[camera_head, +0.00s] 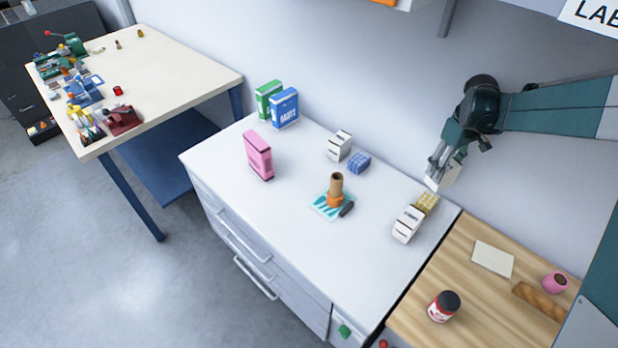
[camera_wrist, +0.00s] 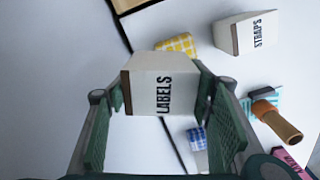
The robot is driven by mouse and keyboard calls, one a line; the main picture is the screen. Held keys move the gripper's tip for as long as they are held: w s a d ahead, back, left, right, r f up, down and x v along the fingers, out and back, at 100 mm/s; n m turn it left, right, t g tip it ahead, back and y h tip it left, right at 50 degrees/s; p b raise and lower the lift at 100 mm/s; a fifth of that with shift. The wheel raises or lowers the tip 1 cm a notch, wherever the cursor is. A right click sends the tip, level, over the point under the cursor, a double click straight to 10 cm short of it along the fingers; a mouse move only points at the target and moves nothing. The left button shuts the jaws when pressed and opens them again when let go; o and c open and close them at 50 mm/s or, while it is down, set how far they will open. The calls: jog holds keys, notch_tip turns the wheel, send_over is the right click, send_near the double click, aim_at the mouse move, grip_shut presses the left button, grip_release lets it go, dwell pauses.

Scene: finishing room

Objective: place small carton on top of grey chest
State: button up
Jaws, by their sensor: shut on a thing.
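My gripper (camera_head: 437,179) is shut on a small white carton (camera_head: 448,175). In the wrist view the carton (camera_wrist: 150,92) reads LABELS and sits between the two green fingers. It is held in the air near the wall, above the right rear part of the grey chest (camera_head: 290,225). The chest is pale grey with drawers in its front. A gap shows between the carton and the chest top. The carton's underside is hidden.
On the chest stand a STRAPS carton (camera_wrist: 243,34), a yellow checked block (camera_head: 427,203), another white carton (camera_head: 340,145), a blue checked block (camera_head: 359,162), a brown-and-orange object (camera_head: 335,190) and a pink box (camera_head: 258,156). The chest's front middle is clear. A wooden surface (camera_head: 455,270) adjoins right.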

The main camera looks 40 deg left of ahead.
jog(key=s+a+n+p, duration=0.1)
jog(key=s+a+n, duration=0.1)
jog(key=a, duration=0.8)
jog(key=s+a+n+p, duration=0.1)
jog(key=a+n, duration=0.1)
jog(key=a, duration=0.8)
jog(key=shift+s+f, duration=0.3)
jog(key=shift+s, duration=0.1)
notch_tip(320, 180, down, 6)
jog(key=shift+f, duration=0.15)
jog(key=shift+f, duration=1.85)
jog(key=shift+f+b, duration=0.15)
jog(key=shift+b, duration=0.15)
jog(key=o, duration=1)
